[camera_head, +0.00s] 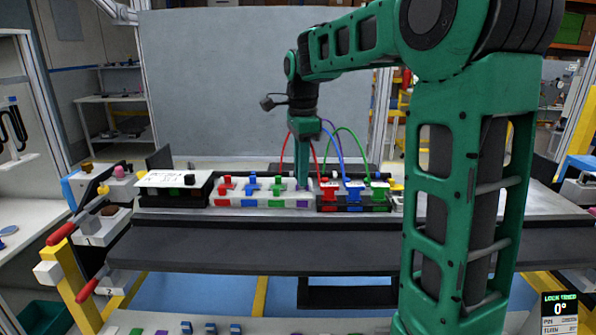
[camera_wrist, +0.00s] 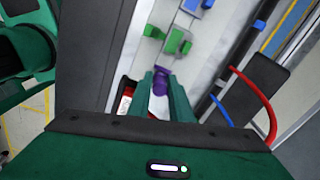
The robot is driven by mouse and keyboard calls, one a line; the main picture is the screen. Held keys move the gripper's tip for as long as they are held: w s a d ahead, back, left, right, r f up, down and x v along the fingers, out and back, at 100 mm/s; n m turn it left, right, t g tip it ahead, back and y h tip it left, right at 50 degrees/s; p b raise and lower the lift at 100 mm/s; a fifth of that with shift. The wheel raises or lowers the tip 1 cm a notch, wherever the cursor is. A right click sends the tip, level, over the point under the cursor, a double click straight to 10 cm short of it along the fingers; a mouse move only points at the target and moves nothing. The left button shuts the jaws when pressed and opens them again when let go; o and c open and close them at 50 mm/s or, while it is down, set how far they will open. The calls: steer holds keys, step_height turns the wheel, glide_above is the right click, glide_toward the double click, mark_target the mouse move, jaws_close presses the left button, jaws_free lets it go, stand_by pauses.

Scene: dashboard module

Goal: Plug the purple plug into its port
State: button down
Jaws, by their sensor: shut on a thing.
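My gripper (camera_head: 303,180) points straight down over the right end of the white port strip (camera_head: 262,200). Its green fingers are shut on the purple plug (camera_head: 305,185), which is mostly hidden by them. The strip's front has red, blue, green and purple marks, the purple mark (camera_head: 303,203) being below my gripper. I cannot tell whether the plug is seated in a port or just above it; the fingers hide its lower end.
Red, blue and green plugs (camera_head: 252,189) stand on the white strip to the left. A black block (camera_head: 353,206) with red, blue and green plugs and arching cables stands close on the right. A dark box with a white top (camera_head: 172,181) stands at the left.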

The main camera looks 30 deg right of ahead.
steer(key=shift+f, duration=0.45)
steer(key=c, duration=1.5)
jaws_free()
step_height(320, 180, up, 11)
steer(key=shift+f, duration=0.2)
steer(key=shift+c, duration=0.4)
